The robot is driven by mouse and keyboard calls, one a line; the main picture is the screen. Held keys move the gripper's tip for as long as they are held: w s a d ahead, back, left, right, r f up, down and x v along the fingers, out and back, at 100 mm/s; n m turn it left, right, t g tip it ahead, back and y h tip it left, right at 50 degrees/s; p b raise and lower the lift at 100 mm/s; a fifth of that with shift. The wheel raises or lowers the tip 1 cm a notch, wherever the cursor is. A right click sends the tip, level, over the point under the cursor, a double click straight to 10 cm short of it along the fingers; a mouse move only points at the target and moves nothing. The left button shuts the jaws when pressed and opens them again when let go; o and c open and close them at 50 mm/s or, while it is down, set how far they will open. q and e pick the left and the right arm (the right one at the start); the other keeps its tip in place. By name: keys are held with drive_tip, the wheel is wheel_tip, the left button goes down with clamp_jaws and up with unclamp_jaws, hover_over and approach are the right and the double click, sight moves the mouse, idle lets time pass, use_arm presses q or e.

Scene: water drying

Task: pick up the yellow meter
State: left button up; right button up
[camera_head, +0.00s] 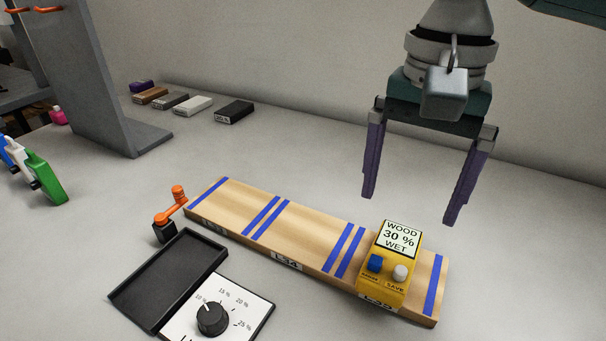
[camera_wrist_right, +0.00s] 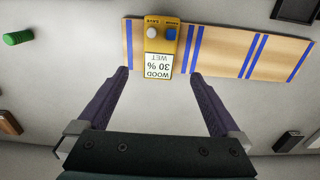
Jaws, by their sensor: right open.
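The yellow meter (camera_head: 387,268) stands on the right part of a wooden board (camera_head: 310,239) with blue stripes. Its screen reads "WOOD 30 % WET", and it has a blue and a white button. My right gripper (camera_head: 410,208) is open and empty, above and behind the meter, with purple fingers pointing down. In the right wrist view the meter (camera_wrist_right: 160,52) lies ahead of the gap between the open fingertips (camera_wrist_right: 158,72), apart from them. My left gripper is not in view.
A black tray (camera_head: 168,280) and a dial panel (camera_head: 225,312) lie in front. Several small blocks (camera_head: 192,105) line the back wall. A grey stand (camera_head: 95,80) and a green object (camera_head: 46,180) are at left.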

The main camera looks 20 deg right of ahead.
sight(393, 252)
wheel_tip(393, 252, down, 3)
drive_tip(key=shift+s+r+b, duration=0.15)
drive_tip(key=shift+b, duration=0.15)
drive_tip(key=f, duration=0.2)
drive_tip(key=f+b, duration=0.2)
drive_tip(key=f, duration=0.1)
drive_tip(key=shift+s+a+f, duration=0.2)
drive_tip(key=shift+a+f, duration=0.1)
drive_tip(key=shift+f, duration=0.05)
drive_tip(key=shift+c, duration=0.2)
drive_tip(key=c, duration=1.5)
clamp_jaws()
drive_tip(key=shift+r, duration=0.2)
